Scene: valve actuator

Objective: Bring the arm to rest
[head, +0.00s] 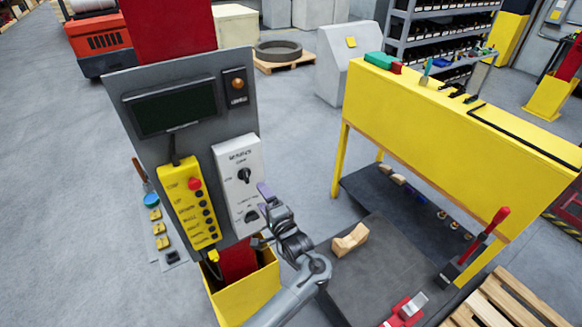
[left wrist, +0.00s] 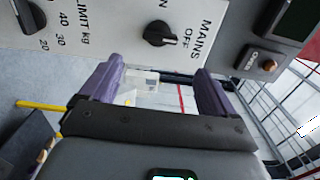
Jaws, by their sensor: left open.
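My left gripper (head: 262,214) is in front of the lower right part of the grey control panel (head: 130,95), at the white switch plate (head: 234,160). Its purple fingers stand apart with nothing between them in the left wrist view (left wrist: 156,92). The plate has a black mains knob (head: 244,175), which also shows in the left wrist view (left wrist: 160,36) beyond the fingers. A second black knob, the limit dial (left wrist: 28,14), is partly cut off there. I cannot tell whether the gripper touches the plate. My right gripper is not in view.
A yellow button pendant (head: 188,205) hangs on the panel's left. A yellow bench (head: 450,120) stands to the right, with a dark mat (head: 375,270) and a wooden block (head: 350,240) below it. A pallet (head: 510,300) lies at lower right. Open grey floor is at left.

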